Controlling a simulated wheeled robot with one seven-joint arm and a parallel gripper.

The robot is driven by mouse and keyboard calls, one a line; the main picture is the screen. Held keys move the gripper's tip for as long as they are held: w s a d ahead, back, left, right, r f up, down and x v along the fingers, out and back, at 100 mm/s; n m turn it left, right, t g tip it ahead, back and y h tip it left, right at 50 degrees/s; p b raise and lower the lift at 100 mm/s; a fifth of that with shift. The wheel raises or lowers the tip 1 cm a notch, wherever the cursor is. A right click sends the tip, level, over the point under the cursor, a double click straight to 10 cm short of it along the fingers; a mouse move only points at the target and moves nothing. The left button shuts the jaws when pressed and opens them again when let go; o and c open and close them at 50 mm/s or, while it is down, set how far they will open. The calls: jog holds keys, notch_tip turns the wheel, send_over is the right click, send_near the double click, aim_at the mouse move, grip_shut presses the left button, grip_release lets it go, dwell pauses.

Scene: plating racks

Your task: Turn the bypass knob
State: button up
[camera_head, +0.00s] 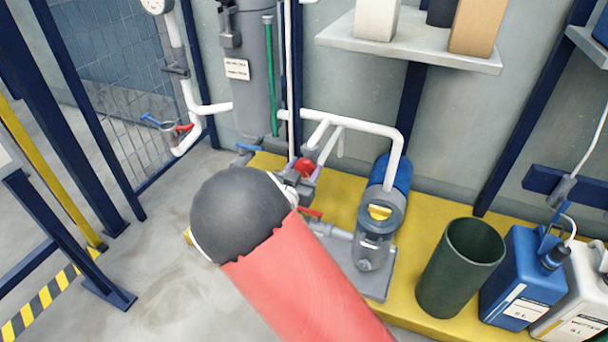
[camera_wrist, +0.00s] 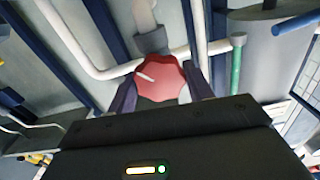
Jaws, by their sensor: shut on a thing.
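The red lobed bypass knob (camera_wrist: 161,79) shows in the wrist view, with a pale pointer line on its face. It sits on a grey fitting on the white pipework. My gripper (camera_wrist: 163,88) has one dark finger on each side of the knob and is shut on it. In the head view the red knob (camera_head: 304,167) shows just beyond my arm, left of the pump.
A blue and grey pump (camera_head: 378,225) stands on the yellow platform (camera_head: 405,295). A dark green bin (camera_head: 460,268) and a blue canister (camera_head: 520,275) are at the right. A grey cylinder (camera_head: 250,100) stands behind. A red lever (camera_head: 309,212) sits close to my arm. Open floor lies left.

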jog(key=shift+f+m+b, duration=0.1)
jog(key=shift+m+b, duration=0.8)
jog(key=shift+m, duration=1.3)
jog(key=o, duration=1)
jog(key=shift+s, duration=0.1)
jog(key=v, duration=0.7)
jog(key=shift+s+a, duration=0.1)
jog(key=shift+s, duration=0.2)
